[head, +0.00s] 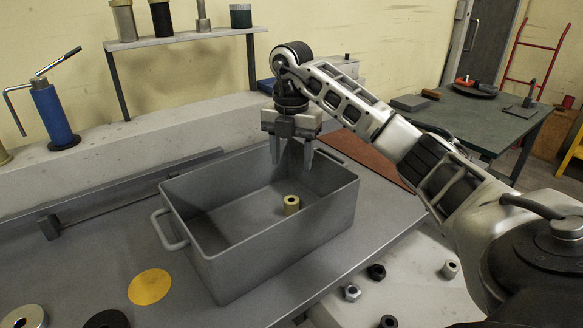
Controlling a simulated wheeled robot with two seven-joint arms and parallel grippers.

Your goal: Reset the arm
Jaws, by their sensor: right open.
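My right arm reaches in from the right side of the head view. Its gripper (291,152) points down above the far side of a grey bin (262,255), with its two fingers apart and nothing between them. A small yellowish hollow cylinder (291,205) stands upright on the bin floor, below and near the gripper but apart from it. My left gripper does not show.
The bin stands on a grey bench (90,250) beside a yellow disc (149,287). Several nuts and rings (352,292) lie on a lower pale surface at front right. A blue tool (52,115) and a shelf (185,37) stand behind. A green table (475,118) is at back right.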

